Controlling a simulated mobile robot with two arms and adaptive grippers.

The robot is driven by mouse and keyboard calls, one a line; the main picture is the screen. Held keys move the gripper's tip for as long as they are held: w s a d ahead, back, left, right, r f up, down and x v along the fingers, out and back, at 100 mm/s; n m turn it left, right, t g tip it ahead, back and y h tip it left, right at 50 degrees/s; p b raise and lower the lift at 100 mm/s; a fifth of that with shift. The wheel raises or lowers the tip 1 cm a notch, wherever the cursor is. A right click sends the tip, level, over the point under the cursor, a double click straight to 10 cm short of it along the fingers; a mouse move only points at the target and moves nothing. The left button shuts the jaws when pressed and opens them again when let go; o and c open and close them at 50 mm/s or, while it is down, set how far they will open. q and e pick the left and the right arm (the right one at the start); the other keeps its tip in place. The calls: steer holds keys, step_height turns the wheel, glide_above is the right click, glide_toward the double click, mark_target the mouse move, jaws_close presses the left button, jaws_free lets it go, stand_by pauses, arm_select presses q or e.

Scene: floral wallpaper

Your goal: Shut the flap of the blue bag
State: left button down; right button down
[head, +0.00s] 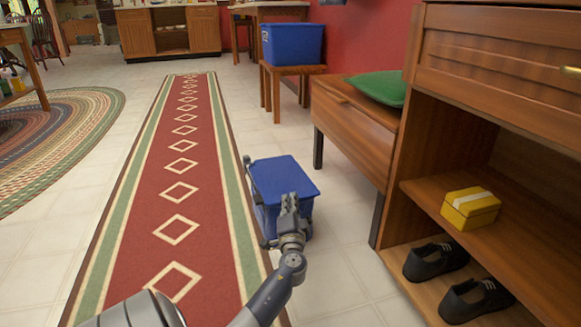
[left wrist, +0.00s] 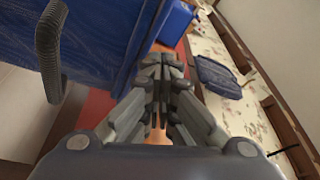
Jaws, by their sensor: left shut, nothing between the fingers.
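The blue bag (head: 283,178) stands on the floor at the right edge of the runner in the head view. Its flat blue top, which looks like the flap, lies across the body and looks roughly level; I cannot tell whether it is fully down. My left gripper (head: 289,200) is shut and empty at the bag's near side, overlapping the top's near edge. Contact is unclear. In the left wrist view the bag (left wrist: 95,35) fills the upper left, with a dark ribbed handle (left wrist: 48,50), beside my shut fingers (left wrist: 158,90). My right gripper is not in view.
A wooden bench (head: 350,130) with a green cushion (head: 378,87) and a shelf with a yellow box (head: 470,207) and dark shoes stand to the right. A blue bin (head: 292,43) sits on a stool behind. The red runner (head: 160,200) is clear on the left.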

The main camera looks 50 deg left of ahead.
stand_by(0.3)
arm_select(q)
step_height(320, 180, up, 10)
stand_by(0.5)
